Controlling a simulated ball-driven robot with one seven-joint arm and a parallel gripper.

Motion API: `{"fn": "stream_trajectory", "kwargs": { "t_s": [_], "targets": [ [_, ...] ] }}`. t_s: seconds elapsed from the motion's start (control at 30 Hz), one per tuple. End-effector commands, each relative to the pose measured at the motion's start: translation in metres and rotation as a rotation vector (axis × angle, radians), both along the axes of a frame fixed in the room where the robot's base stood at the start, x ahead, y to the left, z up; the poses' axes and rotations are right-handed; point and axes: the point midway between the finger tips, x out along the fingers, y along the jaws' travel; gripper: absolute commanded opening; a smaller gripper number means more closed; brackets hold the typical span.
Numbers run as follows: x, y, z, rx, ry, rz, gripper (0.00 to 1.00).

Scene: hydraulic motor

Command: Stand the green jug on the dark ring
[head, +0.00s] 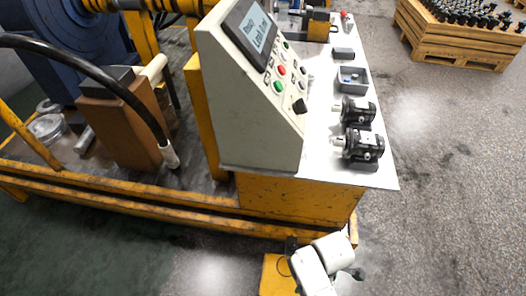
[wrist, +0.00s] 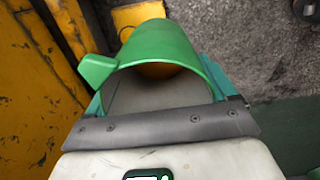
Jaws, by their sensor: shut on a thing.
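The green jug (wrist: 158,42) fills the middle of the wrist view, its open mouth facing the camera and its spout or lip (wrist: 96,70) pointing left. My gripper (wrist: 160,92) is shut on it, with teal fingers along both sides. An orange patch shows inside the jug; I cannot tell what it is. In the head view my white arm is low at the front edge, and the jug cannot be made out clearly. A dark round thing (wrist: 308,8) is cut off at the wrist view's top right corner.
A white bench top (head: 325,120) carries two black motors (head: 358,145), a grey open box (head: 352,79) and a control console (head: 250,90). Yellow frame rails (head: 130,195) run along its front. A wooden crate (head: 460,35) stands far right. Grey floor at right is clear.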

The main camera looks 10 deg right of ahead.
Motion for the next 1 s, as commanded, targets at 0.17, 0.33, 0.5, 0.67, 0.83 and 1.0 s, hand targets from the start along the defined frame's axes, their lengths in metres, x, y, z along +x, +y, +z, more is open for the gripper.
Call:
{"fn": "stream_trajectory", "kwargs": {
  "t_s": [0.17,0.33,0.5,0.67,0.83,1.0],
  "targets": [
    [0.027,-0.001,0.073,0.002,-0.006,-0.326,0.46],
    [0.048,-0.003,0.131,0.004,-0.009,-0.639,0.46],
    [0.065,-0.004,0.185,0.005,-0.008,-0.932,0.46],
    [0.076,-0.004,0.221,0.006,-0.006,-1.14,0.46],
    [0.082,-0.004,0.238,0.006,-0.004,-1.257,0.46],
    [0.082,-0.004,0.24,0.005,-0.003,-1.283,0.46]
  ]
}}
